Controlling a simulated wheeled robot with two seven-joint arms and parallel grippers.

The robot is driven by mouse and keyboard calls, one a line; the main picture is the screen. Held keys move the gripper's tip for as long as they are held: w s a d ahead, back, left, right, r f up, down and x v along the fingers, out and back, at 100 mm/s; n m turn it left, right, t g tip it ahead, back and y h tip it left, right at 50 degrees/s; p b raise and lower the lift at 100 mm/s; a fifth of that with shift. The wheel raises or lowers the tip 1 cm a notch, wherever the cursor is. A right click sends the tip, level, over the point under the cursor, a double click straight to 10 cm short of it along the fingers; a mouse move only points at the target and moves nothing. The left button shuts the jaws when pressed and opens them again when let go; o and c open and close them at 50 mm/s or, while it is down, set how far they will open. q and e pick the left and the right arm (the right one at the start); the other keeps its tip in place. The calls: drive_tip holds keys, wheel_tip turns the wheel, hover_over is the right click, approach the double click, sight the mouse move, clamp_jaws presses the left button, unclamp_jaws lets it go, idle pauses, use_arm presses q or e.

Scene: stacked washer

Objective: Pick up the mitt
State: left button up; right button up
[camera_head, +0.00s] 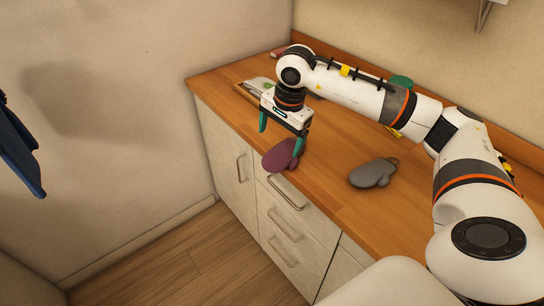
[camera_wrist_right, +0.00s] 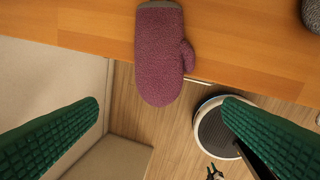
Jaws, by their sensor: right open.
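A purple mitt (camera_head: 279,156) lies at the counter's front edge, partly overhanging it. It also shows in the right wrist view (camera_wrist_right: 160,55), with its thumb to the right and its grey cuff on the wood. A grey mitt (camera_head: 373,173) lies farther right on the counter, and a bit of it shows at the top right corner of the wrist view (camera_wrist_right: 312,14). My right gripper (camera_head: 281,140) is open above the purple mitt, with its green fingers apart. In the wrist view the fingers are on either side of the mitt's lower end, with nothing between them touching.
The wooden counter (camera_head: 340,205) has drawers and a door with handles below. A tray (camera_head: 243,93) with a pale item stands behind my gripper. A green object (camera_head: 401,82) is at the back. A dark blue cloth-like shape (camera_head: 18,150) is at far left. Open floor lies in front.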

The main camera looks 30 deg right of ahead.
sight(274, 160)
drive_tip(key=f, duration=0.4)
drive_tip(key=shift+w+p, duration=0.35)
drive_tip(key=shift+w+a+f, duration=0.1)
drive_tip(key=shift+a+f, duration=0.05)
drive_tip(key=shift+f, duration=0.3)
drive_tip(key=f, duration=0.1)
drive_tip(key=f+p, duration=0.1)
drive_tip(key=f, duration=0.2)
drive_tip(key=shift+w+a+f+p, duration=0.1)
drive_tip(key=shift+w+f+p, duration=0.3)
use_arm(q)
drive_tip(key=r, duration=0.3)
drive_tip(key=shift+w, duration=0.25)
use_arm(e)
drive_tip(key=c, duration=1)
